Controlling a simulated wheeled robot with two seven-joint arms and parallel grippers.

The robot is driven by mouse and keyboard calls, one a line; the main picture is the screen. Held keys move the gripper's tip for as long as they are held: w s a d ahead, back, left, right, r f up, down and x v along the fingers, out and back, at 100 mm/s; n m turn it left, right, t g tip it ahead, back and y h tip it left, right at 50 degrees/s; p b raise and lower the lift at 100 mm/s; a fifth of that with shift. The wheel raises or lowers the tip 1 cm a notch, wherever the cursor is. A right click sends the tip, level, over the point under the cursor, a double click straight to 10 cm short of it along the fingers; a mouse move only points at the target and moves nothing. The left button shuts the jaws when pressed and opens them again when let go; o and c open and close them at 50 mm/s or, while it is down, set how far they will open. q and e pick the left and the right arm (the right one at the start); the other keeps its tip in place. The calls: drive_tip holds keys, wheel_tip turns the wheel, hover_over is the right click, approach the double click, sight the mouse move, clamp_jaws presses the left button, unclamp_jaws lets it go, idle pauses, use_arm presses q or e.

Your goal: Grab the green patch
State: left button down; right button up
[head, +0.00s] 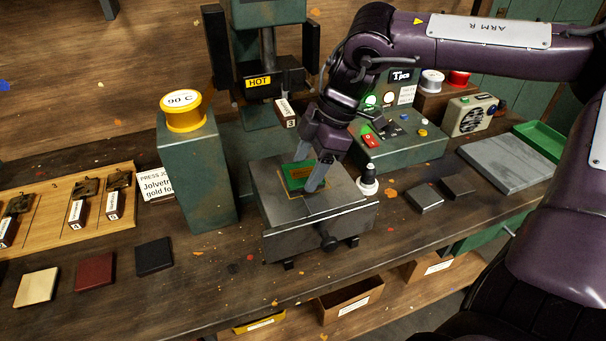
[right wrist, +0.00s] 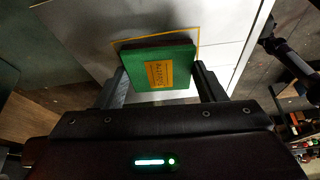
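The green patch (head: 294,184) is a flat square with an orange lettered mark. It lies on the grey metal plate (head: 349,194) of the press, within a yellow outline. My right gripper (head: 309,169) reaches down to it from above. In the right wrist view the green patch (right wrist: 152,54) sits between the two fingertips of this gripper (right wrist: 160,70), one at each side edge. The fingers are spread about the patch's width; I cannot tell whether they touch it. My left gripper is not in view.
Tan (head: 37,287), red (head: 94,271) and black (head: 154,256) squares lie at front left. A press head marked HOT (head: 258,82) stands behind the plate. A box with a yellow dial (head: 184,112) is left of it. A green tray (head: 541,138) is at right.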

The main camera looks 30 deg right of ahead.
drive_tip(key=c, duration=0.4)
drive_tip(key=shift+r, duration=0.1)
